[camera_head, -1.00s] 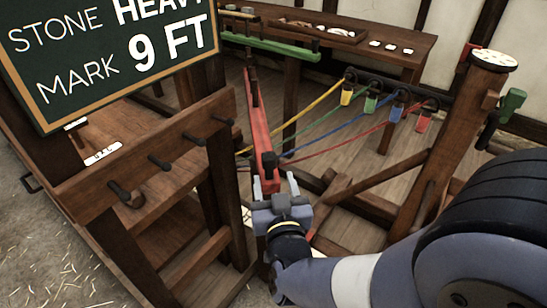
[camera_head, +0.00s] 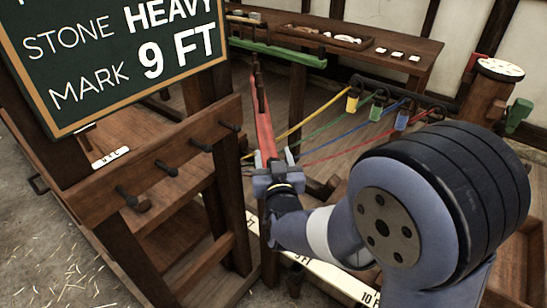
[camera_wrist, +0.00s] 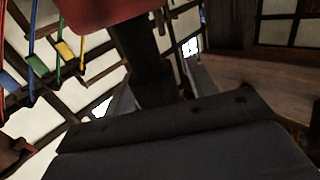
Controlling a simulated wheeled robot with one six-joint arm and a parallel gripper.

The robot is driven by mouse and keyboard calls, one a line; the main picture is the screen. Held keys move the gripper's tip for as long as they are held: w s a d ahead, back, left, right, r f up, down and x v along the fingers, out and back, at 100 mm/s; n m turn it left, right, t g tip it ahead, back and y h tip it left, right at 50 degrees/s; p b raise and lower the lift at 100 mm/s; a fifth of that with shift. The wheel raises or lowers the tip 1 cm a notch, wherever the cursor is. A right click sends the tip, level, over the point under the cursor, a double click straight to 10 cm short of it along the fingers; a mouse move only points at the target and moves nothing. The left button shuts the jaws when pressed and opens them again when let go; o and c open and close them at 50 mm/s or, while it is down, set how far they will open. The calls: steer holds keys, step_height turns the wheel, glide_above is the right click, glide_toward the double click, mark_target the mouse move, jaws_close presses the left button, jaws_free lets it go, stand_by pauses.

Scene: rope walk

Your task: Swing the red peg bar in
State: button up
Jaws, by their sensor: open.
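The red peg bar (camera_head: 263,124) runs away from my gripper in the head view, with dark pegs on it. Its near end is hidden behind my gripper. My gripper (camera_head: 274,160) is open at this near end. In the wrist view the bar's red underside (camera_wrist: 100,14) crosses the top. A dark post or peg (camera_wrist: 142,62) stands below it between the two open fingers (camera_wrist: 155,88). I cannot tell whether either finger touches it.
A wooden rack with dark pegs (camera_head: 143,182) stands close on the left, below a chalkboard (camera_head: 110,95). A green bar (camera_head: 275,50) lies beyond. Coloured ropes with weights (camera_head: 375,110) stretch to the right. A marked white strip (camera_head: 325,272) lies below my arm.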

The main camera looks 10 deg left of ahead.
jaws_close()
stand_by(0.5)
steer(key=shift+s+a+h, duration=0.1)
steer(key=shift+a+h, duration=0.1)
steer(key=shift+h, duration=0.1)
steer(key=shift+s+a+m+t+h+p, duration=0.25)
steer(key=shift+a+m+t+h+p, duration=0.2)
steer(key=shift+a+m+h, duration=0.5)
steer(key=shift+w+a+m+g+h+p, duration=0.15)
steer(key=shift+a+m+h+p, duration=0.8)
steer(key=shift+h, duration=0.95)
steer(key=shift+w+a+m+g+h+p, duration=0.15)
steer(key=shift+a+m+h+p, duration=0.35)
steer(key=shift+a+m+h, duration=0.85)
steer(key=shift+w+a+m+g+h+p, duration=0.15)
steer(key=shift+a+m+h+p, duration=0.85)
steer(key=shift+h, duration=1.4)
steer(key=shift+d+r+m, duration=0.1)
steer(key=shift+d+m, duration=0.15)
steer(key=shift+d, duration=0.1)
